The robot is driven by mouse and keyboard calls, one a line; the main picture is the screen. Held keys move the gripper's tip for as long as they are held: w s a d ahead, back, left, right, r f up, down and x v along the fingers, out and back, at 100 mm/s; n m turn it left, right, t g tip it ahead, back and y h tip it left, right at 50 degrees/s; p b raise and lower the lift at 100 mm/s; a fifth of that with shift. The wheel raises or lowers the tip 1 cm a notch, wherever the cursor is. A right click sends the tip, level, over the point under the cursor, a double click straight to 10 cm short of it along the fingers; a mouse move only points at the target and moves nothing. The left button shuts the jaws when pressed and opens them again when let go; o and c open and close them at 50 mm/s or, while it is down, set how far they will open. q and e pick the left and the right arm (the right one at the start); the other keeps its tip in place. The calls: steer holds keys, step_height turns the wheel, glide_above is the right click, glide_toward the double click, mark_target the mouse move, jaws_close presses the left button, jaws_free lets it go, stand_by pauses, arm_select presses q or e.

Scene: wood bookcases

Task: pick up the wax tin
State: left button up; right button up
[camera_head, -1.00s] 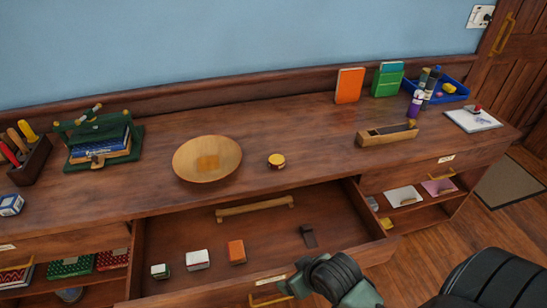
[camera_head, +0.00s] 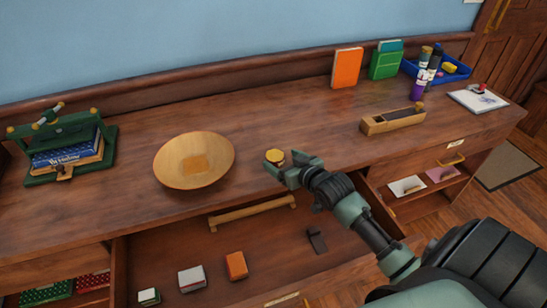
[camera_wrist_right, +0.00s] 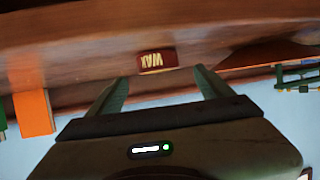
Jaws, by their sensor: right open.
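The wax tin (camera_head: 275,155) is a small round tin with a yellow top, standing on the wooden counter to the right of a wooden bowl (camera_head: 190,178). In the right wrist view it shows its red side with the word WAX (camera_wrist_right: 158,61), upside down. My right gripper (camera_head: 284,165) is open and right at the near side of the tin in the head view. In the right wrist view its two fingers (camera_wrist_right: 161,82) point at the tin, which lies just beyond and between the tips. My left gripper is not in view.
Below the counter edge an open drawer (camera_head: 205,245) holds several small boxes and a dark item. A wooden plane-like block (camera_head: 393,122), an orange book (camera_head: 346,68) and a blue tray (camera_head: 462,72) stand to the right. A green book press (camera_head: 65,145) stands left.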

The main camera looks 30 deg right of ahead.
mark_target(276, 156)
steer(key=x, duration=0.5)
steer(key=shift+w+d+f, duration=0.1)
steer(key=shift+f, duration=0.1)
steer(key=c, duration=1.8)
steer(key=shift+o, duration=0.2)
steer(key=shift+r, duration=0.1)
